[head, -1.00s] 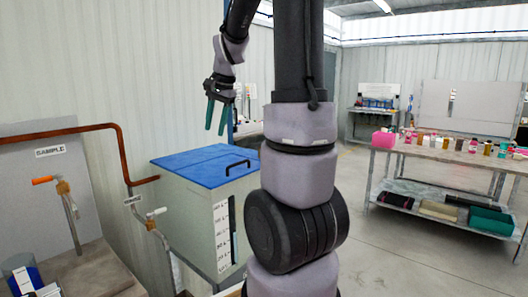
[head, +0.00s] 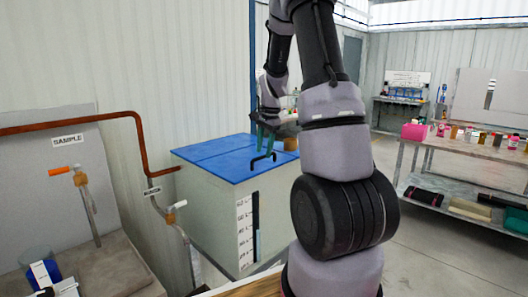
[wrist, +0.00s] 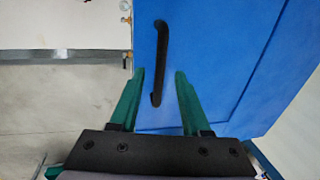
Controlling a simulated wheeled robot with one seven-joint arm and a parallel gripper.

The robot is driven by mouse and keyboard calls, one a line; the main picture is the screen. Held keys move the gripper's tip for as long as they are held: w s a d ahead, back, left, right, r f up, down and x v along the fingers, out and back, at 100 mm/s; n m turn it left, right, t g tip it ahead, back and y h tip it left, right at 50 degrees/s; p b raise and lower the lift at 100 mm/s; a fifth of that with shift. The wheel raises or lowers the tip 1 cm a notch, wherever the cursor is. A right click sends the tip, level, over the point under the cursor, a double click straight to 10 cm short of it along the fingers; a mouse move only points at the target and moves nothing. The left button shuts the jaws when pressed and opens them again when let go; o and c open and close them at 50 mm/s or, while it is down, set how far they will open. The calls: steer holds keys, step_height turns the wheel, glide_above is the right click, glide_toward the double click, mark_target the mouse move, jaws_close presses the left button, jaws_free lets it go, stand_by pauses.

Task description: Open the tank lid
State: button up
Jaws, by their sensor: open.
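The tank (head: 215,205) is a pale box with a level scale on its front. Its blue lid (head: 215,158) lies flat and closed on top. A black bar handle (head: 262,160) stands near the lid's front right edge, and it shows in the wrist view (wrist: 161,60) too. My gripper (head: 264,140) is open with green fingers, above the lid by the handle. In the wrist view, the fingers (wrist: 158,78) lie either side of the handle's near end. I cannot tell how far above it they are. Nothing is held.
Copper pipe (head: 140,140) and valves with an orange handle (head: 60,170) and a pale handle (head: 177,206) stand left of the tank. A workbench (head: 465,150) with bottles is at the right. Open floor lies between tank and workbench.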

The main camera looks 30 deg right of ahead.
steer(key=shift+w+a+f, duration=0.1)
steer(key=shift+f, duration=0.45)
jaws_close()
stand_by(1.1)
